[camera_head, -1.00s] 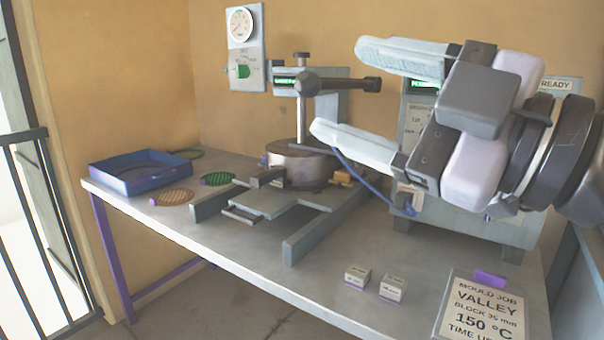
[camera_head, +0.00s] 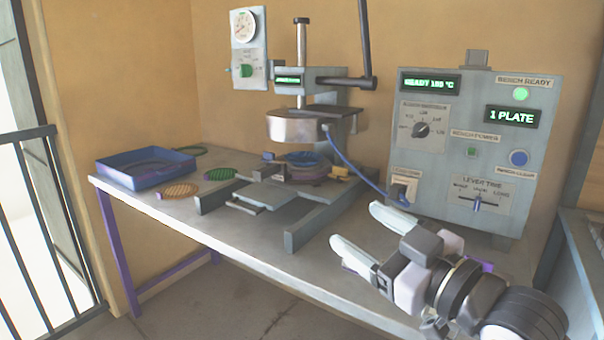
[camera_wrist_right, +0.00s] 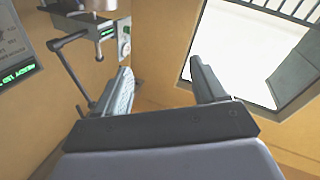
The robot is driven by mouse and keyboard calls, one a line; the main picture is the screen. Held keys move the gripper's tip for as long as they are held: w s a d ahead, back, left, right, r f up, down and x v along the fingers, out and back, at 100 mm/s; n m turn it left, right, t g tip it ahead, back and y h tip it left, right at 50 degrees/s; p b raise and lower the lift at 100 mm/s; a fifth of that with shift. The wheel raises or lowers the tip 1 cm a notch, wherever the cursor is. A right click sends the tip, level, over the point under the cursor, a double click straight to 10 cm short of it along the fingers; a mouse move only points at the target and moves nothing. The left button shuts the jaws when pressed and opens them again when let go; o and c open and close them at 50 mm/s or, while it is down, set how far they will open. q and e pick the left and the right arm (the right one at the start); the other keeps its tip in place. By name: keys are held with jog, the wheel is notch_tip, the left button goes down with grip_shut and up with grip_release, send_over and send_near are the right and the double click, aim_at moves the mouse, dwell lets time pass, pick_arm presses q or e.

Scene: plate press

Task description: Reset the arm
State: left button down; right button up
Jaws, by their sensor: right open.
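My right gripper (camera_head: 362,237) is open and empty above the front right of the bench, its two pale fingers spread and pointing up-left. Its fingers (camera_wrist_right: 160,88) also show apart in the right wrist view with nothing between them. The press (camera_head: 300,127) stands at the back of the bench with its round head raised on the post. Its lever (camera_head: 366,40) points up. A blue round piece (camera_head: 303,160) sits on the press base below the head. My left gripper is not in view.
A control box (camera_head: 470,150) reading "1 PLATE" stands at the back right. A blue tray (camera_head: 146,178), an orange disc (camera_head: 178,190) and a green disc (camera_head: 220,174) lie at the left. A gauge panel (camera_head: 246,50) is on the wall. The front middle bench (camera_head: 225,240) is clear.

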jog(key=s+d+f+m+g+h, duration=0.1)
jog(key=s+d+f+m+h, duration=0.15)
jog(key=f, duration=0.95)
jog(key=s+d+f+m+h, duration=0.1)
jog(key=d+f+m+h, duration=0.25)
jog(key=f, duration=0.85)
jog(key=s+d+f+m+g+h, duration=0.2)
jog(key=s+f, duration=0.5)
jog(key=f, duration=0.2)
jog(key=s+d+f+m+g+h, duration=0.1)
jog(key=s+d+f+g, duration=0.1)
jog(key=s+f, duration=0.65)
notch_tip(320, 180, up, 11)
jog(key=d+p, duration=0.1)
jog(key=p, duration=1.2)
jog(key=shift+w+d+t, duration=0.25)
jog(key=shift+w+t, duration=0.05)
